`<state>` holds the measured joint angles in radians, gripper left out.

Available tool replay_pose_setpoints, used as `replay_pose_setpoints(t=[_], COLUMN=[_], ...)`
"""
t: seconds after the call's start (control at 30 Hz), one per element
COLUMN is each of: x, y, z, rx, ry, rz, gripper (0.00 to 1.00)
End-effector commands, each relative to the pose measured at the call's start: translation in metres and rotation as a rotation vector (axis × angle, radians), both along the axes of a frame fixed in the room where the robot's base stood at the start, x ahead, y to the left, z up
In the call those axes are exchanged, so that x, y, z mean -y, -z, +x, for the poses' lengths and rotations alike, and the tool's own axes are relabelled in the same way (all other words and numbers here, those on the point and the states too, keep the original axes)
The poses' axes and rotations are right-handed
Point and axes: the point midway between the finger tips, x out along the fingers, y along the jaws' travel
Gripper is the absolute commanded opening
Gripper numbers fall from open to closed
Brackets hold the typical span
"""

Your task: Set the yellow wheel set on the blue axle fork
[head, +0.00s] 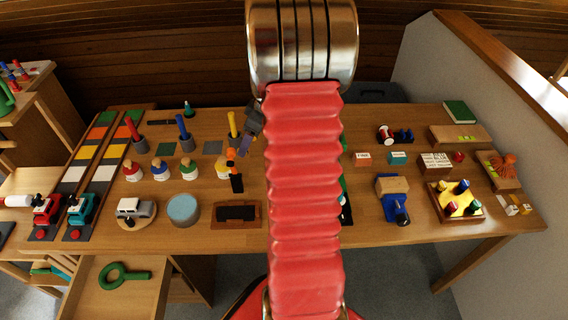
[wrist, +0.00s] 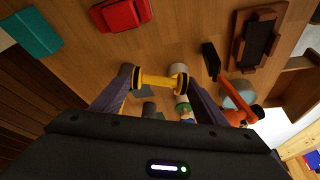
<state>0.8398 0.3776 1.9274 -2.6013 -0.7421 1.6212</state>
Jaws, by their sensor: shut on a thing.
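My gripper (wrist: 160,80) is shut on the yellow wheel set (wrist: 158,82), a short yellow bar with dark-banded round ends, held crosswise between the two fingertips. In the head view my gripper (head: 244,142) is over the left-middle of the table, beside my red arm; I cannot clearly make out the wheel set there. A small dark blue piece (head: 404,136) stands at the back right, next to a red-and-white wheel (head: 385,134). It may be the blue axle fork, but it is too small to be sure. It is well right of my gripper.
Below my gripper are several peg dolls (head: 189,169) and a brown tray (head: 222,221). A blue device with a wooden block (head: 391,206) stands nearer the front. A grey partition (head: 470,90) borders the right.

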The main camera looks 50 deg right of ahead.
Motion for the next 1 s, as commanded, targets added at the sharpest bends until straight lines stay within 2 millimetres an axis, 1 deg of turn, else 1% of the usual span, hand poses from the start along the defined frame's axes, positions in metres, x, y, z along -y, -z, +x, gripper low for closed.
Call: replay_pose_setpoints(t=[0.1, 0.37, 0.47, 0.57, 0.8, 0.9, 1.0], x=[0.002, 0.004, 0.004, 0.004, 0.005, 0.005, 0.005], y=[0.002, 0.002, 0.006, 0.017, 0.055, 0.063, 0.065], z=[-0.004, -0.006, -0.006, -0.007, -0.008, -0.007, -0.007], rx=[0.0, 0.0, -0.001, -0.002, -0.002, -0.001, 0.001], ry=[0.009, 0.013, 0.014, 0.015, 0.017, 0.015, 0.016], rz=[0.0, 0.001, 0.002, 0.003, 0.002, 0.002, 0.0], gripper=[0.44, 0.44, 0.44, 0.44, 0.44, 0.44, 0.44])
